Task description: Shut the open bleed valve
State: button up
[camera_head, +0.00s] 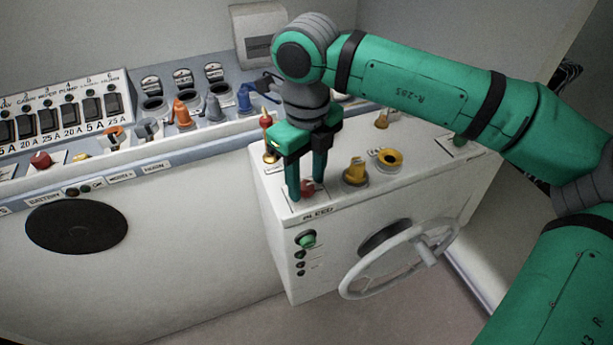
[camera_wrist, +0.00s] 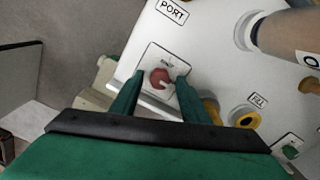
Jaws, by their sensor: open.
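A red knob (camera_head: 307,187) sits on a small plate at the front left corner of the white console top, above a "BLEED" label (camera_head: 317,215). In the wrist view the red knob (camera_wrist: 160,78) shows on a white square plate with a pale mark on its right side. My gripper (camera_head: 306,192) points down over the knob with its fingers apart. In the wrist view its fingertips (camera_wrist: 159,86) lie on either side of the knob, and I see no clear contact. The fingers partly hide the knob in the head view.
A yellow valve (camera_head: 355,173) and a yellow ring fitting (camera_head: 388,158) stand to the right. A handwheel (camera_head: 395,262) and green button (camera_head: 306,239) are on the console front. A switch panel (camera_head: 62,112) lies left.

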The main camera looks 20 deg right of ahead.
grip_shut()
jog(key=shift+n, duration=0.3)
jog(key=n, duration=0.8)
jog(key=shift+n, duration=0.4)
jog(key=n, duration=0.4)
jog(key=shift+n, duration=2.3)
jog(key=shift+w, duration=0.1)
